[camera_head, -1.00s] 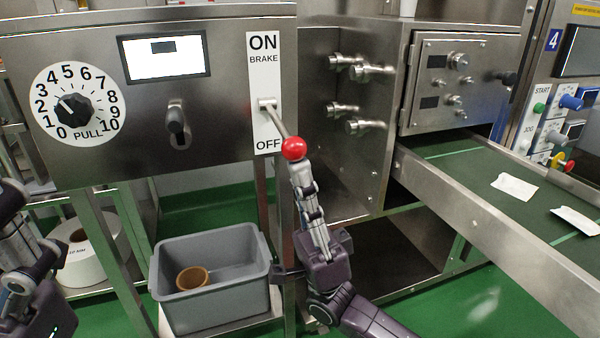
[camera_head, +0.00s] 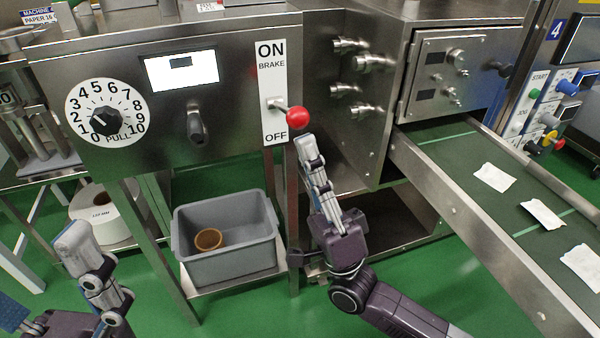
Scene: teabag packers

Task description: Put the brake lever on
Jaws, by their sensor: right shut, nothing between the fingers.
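The brake lever, with a red ball knob (camera_head: 298,117), comes out of a white plate (camera_head: 272,88) marked ON BRAKE at the top and OFF at the bottom. The lever points toward me and right, with its knob between the two words, lower than the middle. My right gripper (camera_head: 307,150) is shut and empty, its fingertips just below the knob; I cannot tell whether they touch it. My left gripper (camera_head: 75,240) is at the lower left, away from the lever; its fingers overlap, so its opening is unclear.
A numbered dial (camera_head: 104,121) and a black handle (camera_head: 196,124) are on the same panel. A grey bin (camera_head: 225,262) with a brown roll stands below. A steel cabinet (camera_head: 390,100) and a conveyor (camera_head: 455,165) with white packets lie to the right.

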